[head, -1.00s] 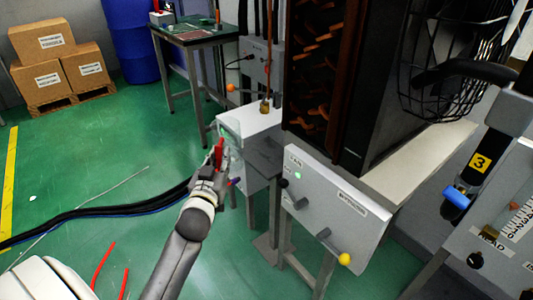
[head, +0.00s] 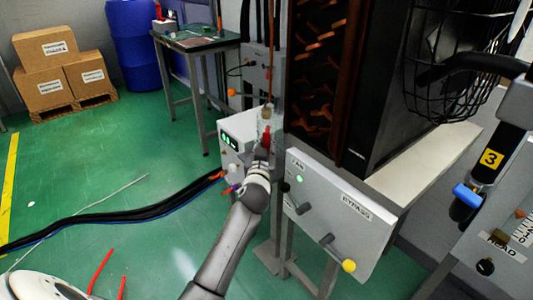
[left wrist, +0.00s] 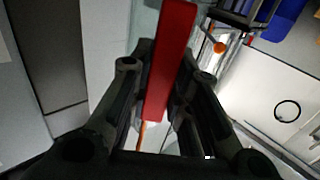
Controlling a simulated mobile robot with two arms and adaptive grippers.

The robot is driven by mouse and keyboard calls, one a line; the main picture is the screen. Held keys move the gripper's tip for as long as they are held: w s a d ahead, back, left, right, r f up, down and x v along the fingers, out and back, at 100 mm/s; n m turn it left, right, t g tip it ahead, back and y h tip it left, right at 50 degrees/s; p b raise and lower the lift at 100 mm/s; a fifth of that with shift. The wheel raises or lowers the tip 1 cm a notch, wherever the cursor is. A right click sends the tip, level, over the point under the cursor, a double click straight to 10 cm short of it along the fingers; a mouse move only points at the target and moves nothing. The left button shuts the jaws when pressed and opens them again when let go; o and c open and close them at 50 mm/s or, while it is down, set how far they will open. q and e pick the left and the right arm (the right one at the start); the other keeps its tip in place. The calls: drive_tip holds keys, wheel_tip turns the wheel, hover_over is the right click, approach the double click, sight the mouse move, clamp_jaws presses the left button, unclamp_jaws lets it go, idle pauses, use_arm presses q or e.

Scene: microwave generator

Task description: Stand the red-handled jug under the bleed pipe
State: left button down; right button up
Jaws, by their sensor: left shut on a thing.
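The jug's red handle (head: 266,138) is in my left gripper (head: 262,154). Its clear body (head: 264,122) is faint in the head view, upright as far as I can tell. In the left wrist view the red handle (left wrist: 170,65) stands between the two dark fingers of the left gripper (left wrist: 160,85), which are shut on it. A thin copper-coloured pipe (head: 270,55), apparently the bleed pipe, comes down just above the jug. Its lower end overlaps the jug in the picture, so I cannot tell whether the jug is directly beneath it. My right gripper is not in view.
A pale box with a green display (head: 232,140) is left of the jug. The BYPASS panel (head: 340,210), with levers and a yellow knob (head: 348,265), is close on the right. A dark cabinet (head: 350,80) rises behind. Black hoses (head: 120,211) cross the green floor.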

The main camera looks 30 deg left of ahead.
use_arm(q)
drive_tip(key=shift+f+b, duration=0.35)
drive_tip(key=shift+f, duration=0.8)
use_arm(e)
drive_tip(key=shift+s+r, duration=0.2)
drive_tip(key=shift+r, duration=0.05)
use_arm(q)
drive_tip(key=shift+f, duration=0.2)
drive_tip(key=c, duration=1.3)
unclamp_jaws()
drive_tip(key=shift+c, duration=0.2)
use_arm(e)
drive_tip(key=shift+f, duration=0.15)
